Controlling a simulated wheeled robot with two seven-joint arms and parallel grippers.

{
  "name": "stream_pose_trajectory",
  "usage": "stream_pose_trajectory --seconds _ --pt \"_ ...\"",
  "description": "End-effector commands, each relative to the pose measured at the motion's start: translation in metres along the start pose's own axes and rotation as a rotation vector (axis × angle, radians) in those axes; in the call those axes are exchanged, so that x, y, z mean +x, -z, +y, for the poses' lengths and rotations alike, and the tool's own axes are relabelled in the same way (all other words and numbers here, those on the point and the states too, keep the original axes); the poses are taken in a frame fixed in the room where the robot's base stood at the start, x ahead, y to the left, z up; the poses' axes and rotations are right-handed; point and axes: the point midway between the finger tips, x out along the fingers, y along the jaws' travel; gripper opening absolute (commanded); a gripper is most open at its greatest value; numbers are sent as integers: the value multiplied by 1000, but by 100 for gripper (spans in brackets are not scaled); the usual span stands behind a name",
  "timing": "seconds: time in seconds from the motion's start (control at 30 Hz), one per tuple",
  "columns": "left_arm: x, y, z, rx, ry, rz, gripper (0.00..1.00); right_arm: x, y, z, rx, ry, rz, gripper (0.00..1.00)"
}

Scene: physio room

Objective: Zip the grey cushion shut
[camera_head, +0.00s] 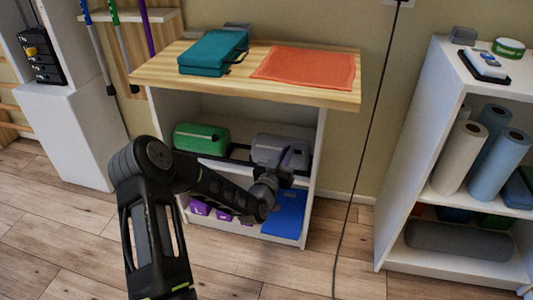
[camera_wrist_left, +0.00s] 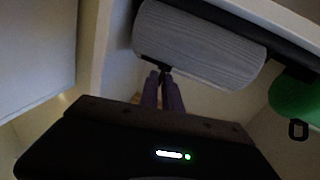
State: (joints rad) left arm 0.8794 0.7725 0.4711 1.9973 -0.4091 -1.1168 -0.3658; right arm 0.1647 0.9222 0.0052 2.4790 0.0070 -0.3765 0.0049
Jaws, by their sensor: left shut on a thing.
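The grey cushion (camera_head: 268,148) lies on the middle shelf of the wood-topped unit, at its right side. In the left wrist view the grey ribbed cushion (camera_wrist_left: 205,48) fills the upper middle. My left gripper (camera_head: 288,158) reaches in from the front and is at the cushion's front. In the left wrist view its two purple fingers (camera_wrist_left: 163,74) are close together at the cushion's edge, shut on a small dark piece that looks like the zip pull. The fingers partly hide the pull, and I cannot tell how far the zip is closed. My right gripper is not in view.
A green cushion (camera_head: 201,138) lies left on the same shelf. Below are purple items (camera_head: 200,208) and a blue block (camera_head: 286,214). The wooden top (camera_head: 165,75) holds a teal case (camera_head: 213,52) and an orange mat (camera_head: 306,67). A white shelf (camera_head: 407,195) stands right.

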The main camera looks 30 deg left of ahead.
Motion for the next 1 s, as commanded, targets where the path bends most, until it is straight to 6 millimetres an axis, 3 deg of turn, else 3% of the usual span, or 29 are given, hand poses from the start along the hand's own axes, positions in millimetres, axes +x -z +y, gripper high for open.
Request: stream_pose_trajectory --seconds 0.03,0.2,0.63,0.67,0.9,1.0 --pt "1 -6 13 -4 -6 -7 0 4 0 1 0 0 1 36" --pt "5 -9 37 -2 -3 -8 0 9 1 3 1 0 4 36" --pt "6 -9 46 -3 -2 -8 0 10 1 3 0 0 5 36" --pt "7 -8 46 -3 -2 -8 9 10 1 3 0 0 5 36" --pt "7 -7 46 -2 -1 -5 28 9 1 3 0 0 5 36" --pt "7 -7 45 -2 -1 -3 28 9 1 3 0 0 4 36"
